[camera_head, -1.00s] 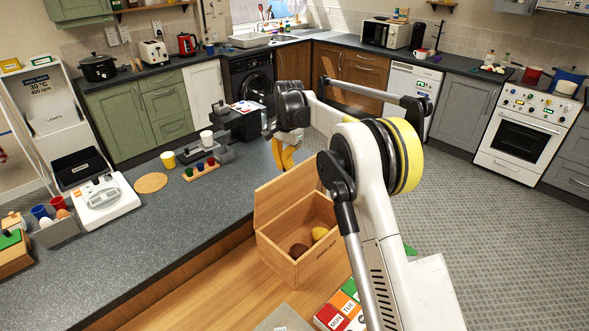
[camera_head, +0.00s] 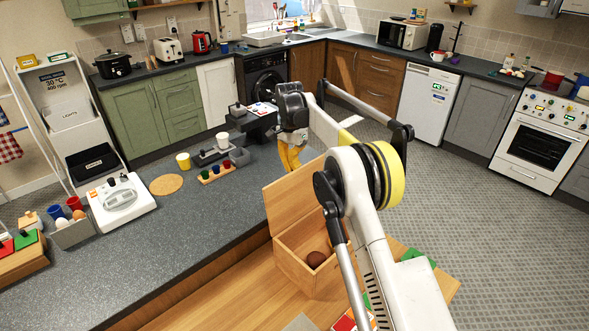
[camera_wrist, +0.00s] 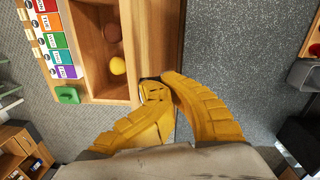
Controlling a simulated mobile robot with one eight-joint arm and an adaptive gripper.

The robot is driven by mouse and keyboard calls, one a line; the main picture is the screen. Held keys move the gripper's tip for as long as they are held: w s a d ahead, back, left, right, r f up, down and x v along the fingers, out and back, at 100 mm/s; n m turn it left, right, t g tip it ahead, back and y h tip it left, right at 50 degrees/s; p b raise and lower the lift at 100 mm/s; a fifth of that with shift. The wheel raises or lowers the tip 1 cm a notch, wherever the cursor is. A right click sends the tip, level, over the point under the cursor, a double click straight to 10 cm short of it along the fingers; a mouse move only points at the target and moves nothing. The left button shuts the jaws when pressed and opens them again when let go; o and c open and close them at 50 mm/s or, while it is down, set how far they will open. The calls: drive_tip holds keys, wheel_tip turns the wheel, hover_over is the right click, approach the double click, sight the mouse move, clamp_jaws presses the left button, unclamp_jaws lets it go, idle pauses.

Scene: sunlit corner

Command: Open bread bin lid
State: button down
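The wooden bread bin (camera_head: 294,268) stands at the lower middle of the head view, with its lid (camera_head: 291,198) raised at the back and the inside exposed. A brown round item (camera_head: 316,259) lies inside. The wrist view shows the bin (camera_wrist: 95,78), the brown item (camera_wrist: 113,33), a yellow item (camera_wrist: 118,65) and the lid (camera_wrist: 152,40). My gripper (camera_head: 290,165) has yellow fingers beside the raised lid's upper edge. In the wrist view its fingertips (camera_wrist: 162,86) are together over the lid's wood; I see no clear grip on it.
A grey worktop (camera_head: 130,240) runs along the left, carrying a white appliance (camera_head: 121,205), a round cork mat (camera_head: 166,184) and a peg block (camera_head: 216,172). Coloured day blocks (camera_wrist: 55,40) lie beside the bin. Open floor (camera_head: 480,230) is at the right.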

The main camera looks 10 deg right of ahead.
drive_tip(key=shift+s+a+f, duration=0.1)
drive_tip(key=shift+a+f, duration=0.1)
drive_tip(key=shift+f, duration=0.5)
drive_tip(key=c, duration=1.5)
unclamp_jaws()
drive_tip(key=shift+o, duration=1.2)
drive_tip(key=shift+s+r, duration=0.1)
drive_tip(key=shift+s, duration=0.1)
drive_tip(key=shift+w, duration=0.1)
wheel_tip(320, 180, up, 13)
drive_tip(key=shift+w+a+r, duration=0.2)
drive_tip(key=shift+w, duration=0.1)
